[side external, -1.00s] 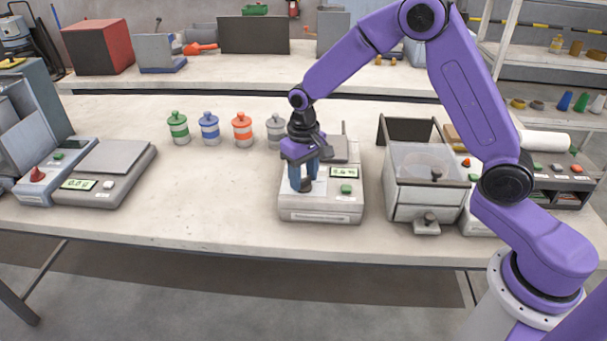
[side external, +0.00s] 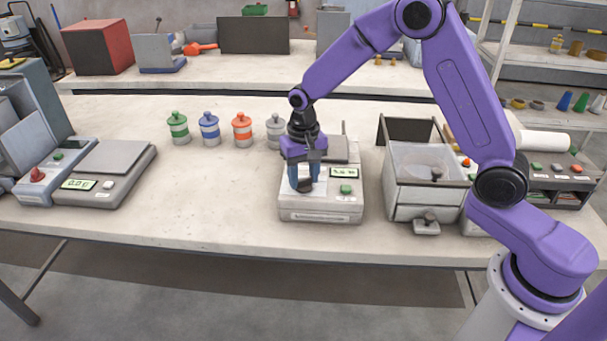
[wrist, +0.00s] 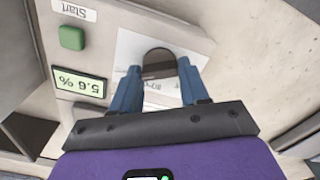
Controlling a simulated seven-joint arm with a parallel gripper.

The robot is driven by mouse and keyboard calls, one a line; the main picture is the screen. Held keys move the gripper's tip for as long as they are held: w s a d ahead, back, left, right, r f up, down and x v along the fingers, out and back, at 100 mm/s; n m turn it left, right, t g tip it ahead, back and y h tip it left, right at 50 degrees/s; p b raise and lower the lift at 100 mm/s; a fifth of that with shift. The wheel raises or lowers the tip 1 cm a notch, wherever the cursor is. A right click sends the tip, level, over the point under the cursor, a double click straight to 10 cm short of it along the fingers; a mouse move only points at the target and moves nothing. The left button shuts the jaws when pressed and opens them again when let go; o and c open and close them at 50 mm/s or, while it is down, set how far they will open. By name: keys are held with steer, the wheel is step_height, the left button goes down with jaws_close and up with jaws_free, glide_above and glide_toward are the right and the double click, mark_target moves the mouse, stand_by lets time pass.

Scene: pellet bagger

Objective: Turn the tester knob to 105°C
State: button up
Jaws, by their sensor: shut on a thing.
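The tester (side external: 320,210) is a light grey box on the bench, with a green Start button (side external: 346,189) and a small lit display (side external: 344,172). In the wrist view the display (wrist: 80,85) appears upside down and seems to read 5.6 %. The dark round knob (side external: 305,185) sits on the tester's top at the left; it also shows in the wrist view (wrist: 160,57). My gripper (side external: 306,180) points down with its blue fingers on either side of the knob, shut on it. The scale marks around the knob are mostly hidden or too small to read.
Several lidded jars (side external: 210,129) stand behind and left of the tester. A grey scale (side external: 105,175) is at the left. A hopper unit (side external: 428,180) stands close at the right. The bench between scale and tester is clear.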

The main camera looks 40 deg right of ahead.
mark_target(304, 179)
steer(key=o, duration=1.1)
steer(key=shift+c, duration=0.2)
steer(key=shift+r, duration=0.1)
step_height(304, 179, up, 17)
steer(key=shift+r, duration=0.15)
steer(key=shift+s, duration=0.1)
steer(key=s+d+f+n, duration=0.1)
steer(key=s+n, duration=0.4)
steer(key=s, duration=0.6)
steer(key=s+d+f+n, duration=0.2)
steer(key=s+n, duration=0.3)
steer(key=s, duration=0.6)
steer(key=s+d+f+n, duration=0.2)
steer(key=s+f+n, duration=0.2)
steer(key=s, duration=0.7)
steer(key=shift+n, duration=0.9)
